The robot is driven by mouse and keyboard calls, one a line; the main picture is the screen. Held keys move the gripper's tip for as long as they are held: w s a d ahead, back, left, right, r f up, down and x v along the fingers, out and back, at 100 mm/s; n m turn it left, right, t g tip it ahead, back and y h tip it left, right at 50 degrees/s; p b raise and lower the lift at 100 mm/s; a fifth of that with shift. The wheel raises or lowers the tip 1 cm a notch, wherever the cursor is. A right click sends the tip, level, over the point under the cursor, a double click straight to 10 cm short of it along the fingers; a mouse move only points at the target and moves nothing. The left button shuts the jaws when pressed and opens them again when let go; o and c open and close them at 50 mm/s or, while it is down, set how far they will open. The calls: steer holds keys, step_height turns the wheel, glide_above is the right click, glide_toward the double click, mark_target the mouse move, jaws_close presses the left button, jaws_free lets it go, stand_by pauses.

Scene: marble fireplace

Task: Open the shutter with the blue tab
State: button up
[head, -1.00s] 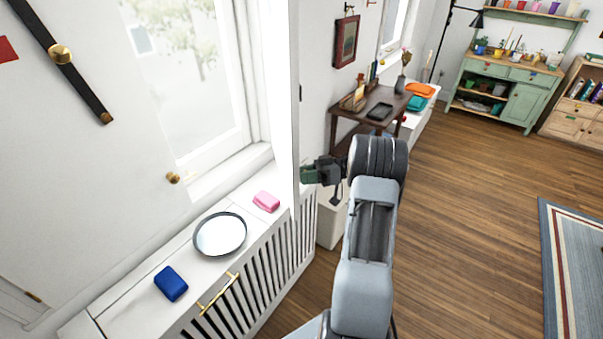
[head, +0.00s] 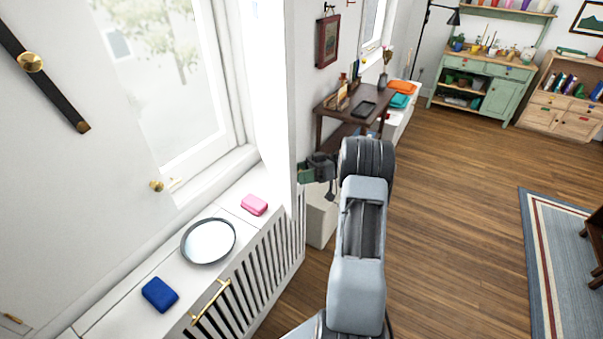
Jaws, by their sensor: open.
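A white shutter panel (head: 75,150) fills the left of the head view, beside the bright window (head: 155,75). It has a small brass knob (head: 156,185) near its edge and a dark bar (head: 45,80) with a brass pivot across its upper part. I see no blue tab on the part of the panel in view. My gripper (head: 306,172) is small and dark with a green part, raised in front of my arm near the white wall edge to the right of the window. It is open and well apart from the panel and knob.
A white radiator cover below the window holds a blue block (head: 160,294), a round mirror tray (head: 208,241) and a pink block (head: 254,205). A brass handle (head: 211,302) is on its front. A dark side table (head: 340,105) stands beyond.

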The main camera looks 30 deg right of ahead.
steer(key=s+d+p, duration=0.1)
steer(key=d+p, duration=0.6)
steer(key=p, duration=0.6)
steer(key=shift+s, duration=0.2)
steer(key=shift+d+p, duration=0.2)
steer(key=shift+p, duration=0.1)
